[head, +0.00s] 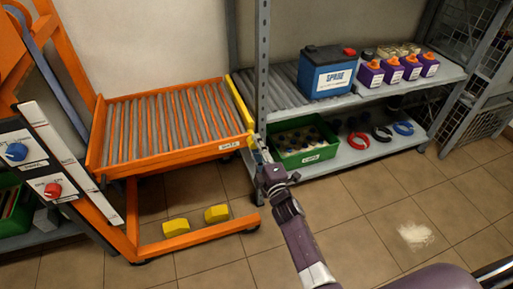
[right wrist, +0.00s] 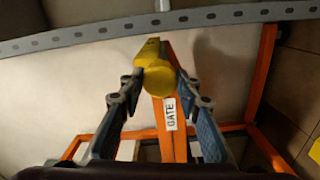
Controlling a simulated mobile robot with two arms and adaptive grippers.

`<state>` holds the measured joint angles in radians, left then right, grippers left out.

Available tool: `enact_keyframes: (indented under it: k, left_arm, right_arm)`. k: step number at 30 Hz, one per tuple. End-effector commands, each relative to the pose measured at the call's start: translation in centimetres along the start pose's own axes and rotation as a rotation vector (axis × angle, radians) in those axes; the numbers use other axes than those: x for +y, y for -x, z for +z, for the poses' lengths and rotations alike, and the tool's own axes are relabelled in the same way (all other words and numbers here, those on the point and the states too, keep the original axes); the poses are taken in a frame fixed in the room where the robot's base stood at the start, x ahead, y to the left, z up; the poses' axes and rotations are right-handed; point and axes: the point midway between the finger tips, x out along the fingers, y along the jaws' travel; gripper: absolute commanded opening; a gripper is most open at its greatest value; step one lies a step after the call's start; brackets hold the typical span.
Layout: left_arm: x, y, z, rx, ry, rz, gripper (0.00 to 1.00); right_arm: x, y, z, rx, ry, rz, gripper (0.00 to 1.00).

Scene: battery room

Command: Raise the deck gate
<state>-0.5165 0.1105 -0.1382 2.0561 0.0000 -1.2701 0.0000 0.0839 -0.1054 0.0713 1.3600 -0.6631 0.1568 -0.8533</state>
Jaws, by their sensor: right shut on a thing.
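The deck gate (head: 239,103) is a yellow bar along the right end of the orange roller deck (head: 118,165), beside the grey shelf post. A "GATE" label (head: 231,144) is on the deck's front rail near it. My right gripper (head: 257,149) is at the front end of the gate, its arm reaching up from the bottom of the head view. In the right wrist view my right gripper (right wrist: 156,82) has its fingers on either side of the gate's rounded yellow end (right wrist: 156,75), shut on it. My left gripper is not in view.
A grey shelf rack on the right holds a blue "SPRING" battery (head: 327,72), several purple bottles (head: 392,70) and a green crate (head: 307,156). A control panel with blue (head: 16,151) and red (head: 53,189) knobs stands left.

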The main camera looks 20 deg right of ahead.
Motion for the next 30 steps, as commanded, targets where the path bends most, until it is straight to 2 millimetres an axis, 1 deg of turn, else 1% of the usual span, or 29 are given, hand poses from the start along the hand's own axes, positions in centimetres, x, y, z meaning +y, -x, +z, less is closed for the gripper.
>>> enact_keyframes:
  k: [5, 17, 18, 22, 30]
  left_arm:
    - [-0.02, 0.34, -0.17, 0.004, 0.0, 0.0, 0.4]
    - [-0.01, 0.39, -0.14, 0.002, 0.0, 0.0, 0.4]
    - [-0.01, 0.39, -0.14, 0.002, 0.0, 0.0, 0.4]
    - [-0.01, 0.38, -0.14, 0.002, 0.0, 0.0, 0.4]
    - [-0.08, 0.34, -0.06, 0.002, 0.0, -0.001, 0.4]
  right_arm:
    - [-0.17, 0.06, -0.04, 0.0, 0.025, -0.003, 0.07]
    - [-0.18, 0.07, -0.03, 0.0, 0.032, -0.003, 0.07]
    - [-0.18, 0.07, -0.03, 0.0, 0.032, -0.003, 0.34]
    - [-0.14, 0.05, -0.02, 0.0, 0.031, -0.003, 0.49]
    - [-0.06, 0.06, 0.0, 0.0, 0.03, -0.001, 0.49]
